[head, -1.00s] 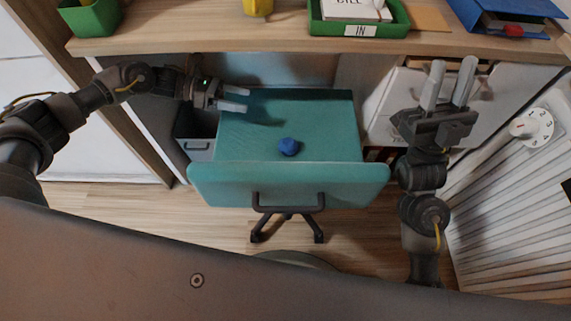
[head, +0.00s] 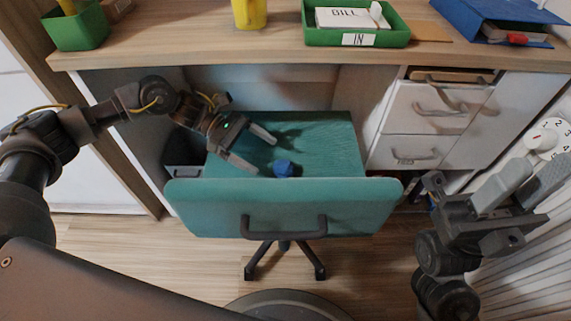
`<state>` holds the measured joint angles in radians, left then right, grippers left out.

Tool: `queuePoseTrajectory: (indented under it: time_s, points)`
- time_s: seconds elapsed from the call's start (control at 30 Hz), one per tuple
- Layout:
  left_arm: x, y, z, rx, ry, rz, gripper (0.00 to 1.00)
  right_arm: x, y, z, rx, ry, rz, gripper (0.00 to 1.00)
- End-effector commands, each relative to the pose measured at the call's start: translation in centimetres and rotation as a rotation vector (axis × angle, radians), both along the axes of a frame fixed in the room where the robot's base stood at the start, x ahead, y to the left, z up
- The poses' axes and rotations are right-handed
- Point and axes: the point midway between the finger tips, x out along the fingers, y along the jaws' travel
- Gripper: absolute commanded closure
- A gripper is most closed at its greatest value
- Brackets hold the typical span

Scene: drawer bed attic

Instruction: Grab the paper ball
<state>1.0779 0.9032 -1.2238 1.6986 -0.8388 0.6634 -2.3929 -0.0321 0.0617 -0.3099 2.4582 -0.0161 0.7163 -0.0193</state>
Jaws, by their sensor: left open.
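The paper ball (head: 283,168) is a small crumpled blue lump.
A wooden desk top (head: 200,50) runs above the drawer, with a green tray (head: 405,30), a yellow cup (head: 249,14), a green pot (head: 80,28) and a blue binder (head: 480,18). White drawers (head: 430,107) stand at right. A chair base (head: 284,247) shows below.

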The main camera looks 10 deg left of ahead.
Motion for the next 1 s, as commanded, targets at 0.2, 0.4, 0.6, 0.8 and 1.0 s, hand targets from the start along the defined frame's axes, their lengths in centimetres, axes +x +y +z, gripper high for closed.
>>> queuePoseTrajectory:
  time_s: [0.2, 0.4, 0.6, 0.8, 1.0]
  points:
    - [-0.2, -1.2, -0.5, 0.0, 0.001, 0.001, 0.17, 0.0, -0.2, -0.2, 0.001, 0.016, -0.005, 0.64]
    - [-0.5, -2.5, -0.8, -0.001, 0.004, -0.002, 0.17, -0.1, -0.3, -0.1, 0.002, 0.049, -0.003, 0.64]
    - [-1.0, -5.0, -2.2, -0.002, 0.002, 0.0, 0.17, -0.5, -0.5, -0.7, 0.005, 0.092, 0.0, 0.64]
    - [-1.0, -5.8, -2.8, 0.0, 0.001, 0.001, 0.17, -0.5, -0.5, -1.0, 0.006, 0.102, 0.001, 0.64]
    - [-1.0, -5.8, -2.8, 0.0, 0.001, 0.001, 0.24, -0.5, -0.5, -1.1, 0.006, 0.101, 0.001, 0.64]
